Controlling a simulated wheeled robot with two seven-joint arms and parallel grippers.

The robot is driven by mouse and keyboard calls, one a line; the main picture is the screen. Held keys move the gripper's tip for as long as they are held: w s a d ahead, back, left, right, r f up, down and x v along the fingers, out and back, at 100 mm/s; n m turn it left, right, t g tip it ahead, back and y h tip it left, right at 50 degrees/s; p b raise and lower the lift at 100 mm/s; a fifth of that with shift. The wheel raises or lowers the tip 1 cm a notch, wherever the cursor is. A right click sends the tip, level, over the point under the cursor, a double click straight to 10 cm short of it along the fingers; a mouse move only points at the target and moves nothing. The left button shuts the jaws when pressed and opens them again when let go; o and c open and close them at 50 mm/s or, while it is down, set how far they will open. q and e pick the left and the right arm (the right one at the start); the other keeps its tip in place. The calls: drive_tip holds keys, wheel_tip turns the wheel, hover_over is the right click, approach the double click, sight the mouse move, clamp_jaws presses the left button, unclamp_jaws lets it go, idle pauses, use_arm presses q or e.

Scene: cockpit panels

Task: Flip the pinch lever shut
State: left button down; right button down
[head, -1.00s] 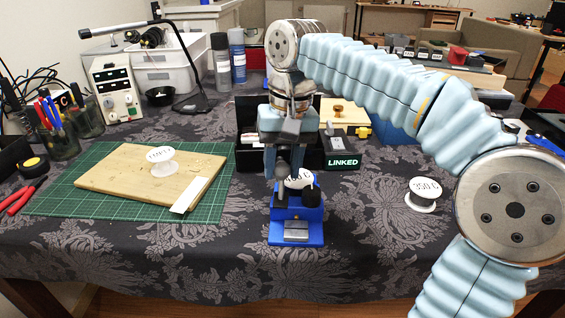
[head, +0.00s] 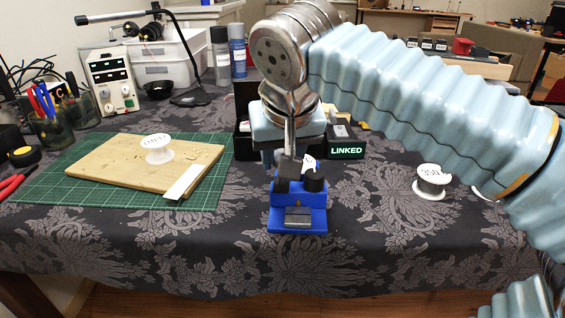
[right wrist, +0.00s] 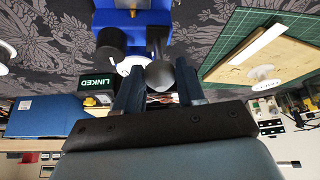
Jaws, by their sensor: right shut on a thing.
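The blue pinch device (head: 298,221) stands on the patterned cloth at the middle front of the table, with a black knob (head: 314,181) on its right. In the right wrist view the blue body (right wrist: 137,20) is at the top. The lever's dark round end (right wrist: 160,74) sits between the fingers of my right gripper (right wrist: 159,68), which is shut on it. In the head view my right gripper (head: 285,158) is just above and behind the device; its fingers are mostly hidden. I cannot tell the lever's exact angle. My left gripper is out of view.
A box lit "LINKED" (head: 346,151) stands behind the device. A spool marked 350 (head: 431,181) is at right. A wooden board (head: 120,167) with a white spool (head: 156,150) lies on a green mat (head: 70,188). The cloth in front is clear.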

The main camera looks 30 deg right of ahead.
drive_tip(key=t+b, duration=0.1)
drive_tip(key=b, duration=0.1)
drive_tip(key=s+a+f+t+h+b, duration=0.1)
drive_tip(key=shift+s+b, duration=0.25)
drive_tip(key=shift+b, duration=0.1)
drive_tip(key=shift+s+a+t+h+b, duration=0.2)
drive_tip(key=shift+s+t+h+b, duration=0.15)
drive_tip(key=shift+t+h+b, duration=0.4)
drive_tip(key=c, duration=0.8)
unclamp_jaws()
drive_tip(key=shift+o, duration=0.2)
drive_tip(key=p+v, duration=0.3)
drive_tip(key=v, duration=1.1)
drive_tip(key=shift+d, duration=0.2)
